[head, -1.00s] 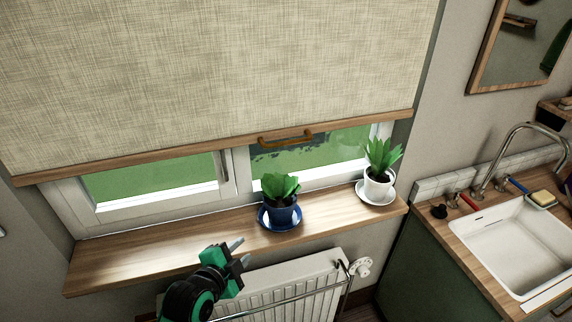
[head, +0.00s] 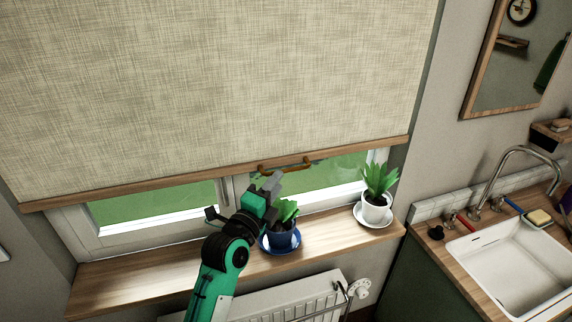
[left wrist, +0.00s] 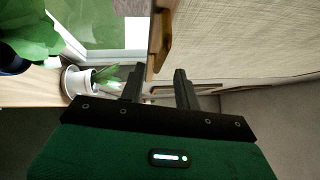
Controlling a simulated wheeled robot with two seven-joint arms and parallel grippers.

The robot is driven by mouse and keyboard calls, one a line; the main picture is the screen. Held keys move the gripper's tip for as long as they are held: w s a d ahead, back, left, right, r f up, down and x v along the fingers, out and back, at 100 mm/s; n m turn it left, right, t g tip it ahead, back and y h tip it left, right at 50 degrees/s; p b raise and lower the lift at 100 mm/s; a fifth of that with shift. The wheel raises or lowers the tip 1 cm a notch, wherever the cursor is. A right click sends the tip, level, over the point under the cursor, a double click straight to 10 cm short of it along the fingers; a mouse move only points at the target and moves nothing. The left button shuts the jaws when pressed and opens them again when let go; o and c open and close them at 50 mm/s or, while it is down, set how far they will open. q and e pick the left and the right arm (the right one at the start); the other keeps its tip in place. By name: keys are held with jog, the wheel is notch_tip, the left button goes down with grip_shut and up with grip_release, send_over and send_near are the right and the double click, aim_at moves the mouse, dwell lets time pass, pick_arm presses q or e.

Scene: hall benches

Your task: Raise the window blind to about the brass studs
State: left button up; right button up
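The beige woven blind (head: 210,90) covers most of the window. Its wooden bottom rail (head: 120,188) hangs a little above the sill and carries a bent brass-brown handle (head: 287,165). My left gripper (head: 271,184) is raised just below the handle, in front of the window. In the left wrist view the two dark fingers (left wrist: 157,84) stand apart with nothing between them. The handle (left wrist: 161,42) shows ahead of the gap, not touched as far as I can tell. No brass studs are visible. My right gripper is not in view.
On the wooden sill (head: 130,282) stand a blue-potted plant (head: 281,237), close beside and partly behind my left gripper, and a white-potted plant (head: 375,209) to the right. A radiator (head: 290,300) is below. A sink (head: 510,265) is at right.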

aim_at(286, 171)
pick_arm(q)
jog(key=p+x, duration=0.1)
jog(key=x, duration=0.5)
jog(key=shift+p, duration=0.3)
grip_shut()
